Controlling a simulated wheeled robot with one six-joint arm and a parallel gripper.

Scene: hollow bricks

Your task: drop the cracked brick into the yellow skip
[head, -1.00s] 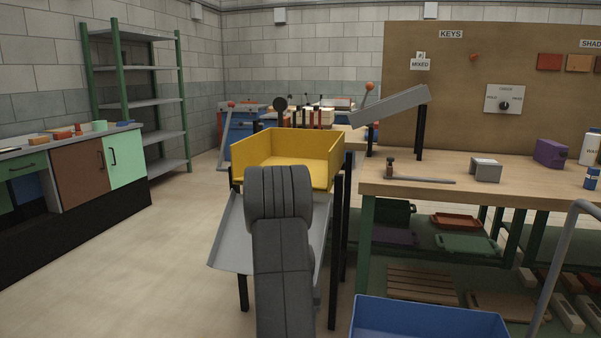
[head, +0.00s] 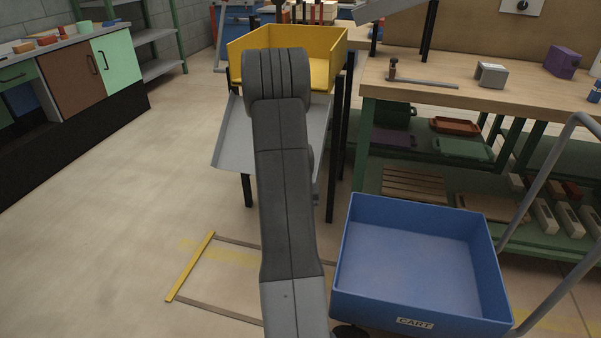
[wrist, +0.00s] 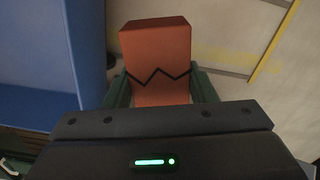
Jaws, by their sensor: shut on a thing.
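The cracked brick (wrist: 155,58) is orange-red with a black zigzag line across its face. It shows in the wrist view, between the two green fingers of my gripper (wrist: 160,88), which is shut on it. The floor and part of a blue cart are beyond it. In the head view my arm hides the gripper and the brick. The yellow skip (head: 325,73) stands at the top middle of the head view, on dark posts above a grey sloped tray. My arm covers part of its front, and what lies inside it is mostly hidden.
The empty blue cart (head: 410,255) stands at the lower right; its side also fills the left of the wrist view (wrist: 50,55). A wooden bench (head: 450,88) is at the right, holding a hammer and a grey block. A yellow floor strip (head: 190,267) lies left on open floor.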

